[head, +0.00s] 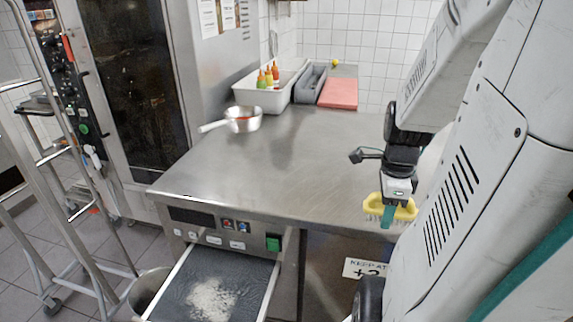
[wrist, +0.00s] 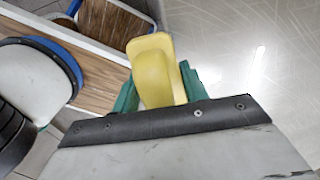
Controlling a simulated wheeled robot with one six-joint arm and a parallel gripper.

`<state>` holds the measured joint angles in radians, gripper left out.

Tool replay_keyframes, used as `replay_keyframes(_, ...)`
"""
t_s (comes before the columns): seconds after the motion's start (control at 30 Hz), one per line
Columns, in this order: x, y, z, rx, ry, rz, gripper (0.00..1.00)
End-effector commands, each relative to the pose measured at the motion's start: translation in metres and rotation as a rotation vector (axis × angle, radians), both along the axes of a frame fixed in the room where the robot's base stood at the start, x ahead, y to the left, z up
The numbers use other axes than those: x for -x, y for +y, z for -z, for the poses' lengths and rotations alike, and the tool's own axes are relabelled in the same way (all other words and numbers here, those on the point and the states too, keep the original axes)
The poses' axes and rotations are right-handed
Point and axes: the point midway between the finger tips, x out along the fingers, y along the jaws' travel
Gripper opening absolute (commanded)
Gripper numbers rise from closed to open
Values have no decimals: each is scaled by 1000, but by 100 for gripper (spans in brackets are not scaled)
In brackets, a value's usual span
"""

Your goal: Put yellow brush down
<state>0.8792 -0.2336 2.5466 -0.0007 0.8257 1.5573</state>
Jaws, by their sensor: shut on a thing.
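The yellow brush (head: 402,208) is in my gripper (head: 388,216) near the right front edge of the steel counter in the head view. Its bristles point down. In the wrist view the yellow brush (wrist: 150,68) sits between the green fingers of my gripper (wrist: 155,92), which is shut on it. The steel counter (head: 290,165) lies behind and to the left of the brush in the head view. I cannot tell whether the brush is over the counter or just off its edge, or how high it is.
A saucepan (head: 243,120) stands at the counter's back left. A white bin with bottles (head: 270,92), a grey container (head: 310,82) and a red board (head: 339,92) line the back. The middle of the counter is clear.

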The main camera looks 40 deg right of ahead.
Motion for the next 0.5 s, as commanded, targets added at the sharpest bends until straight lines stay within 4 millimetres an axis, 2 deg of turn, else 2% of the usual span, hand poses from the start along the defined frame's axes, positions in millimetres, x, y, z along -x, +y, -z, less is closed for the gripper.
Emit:
replay_keyframes(0.17,-30,-19,4,-2,2,-1,7)
replay_keyframes(0.5,-109,-62,13,-2,1,-1,7)
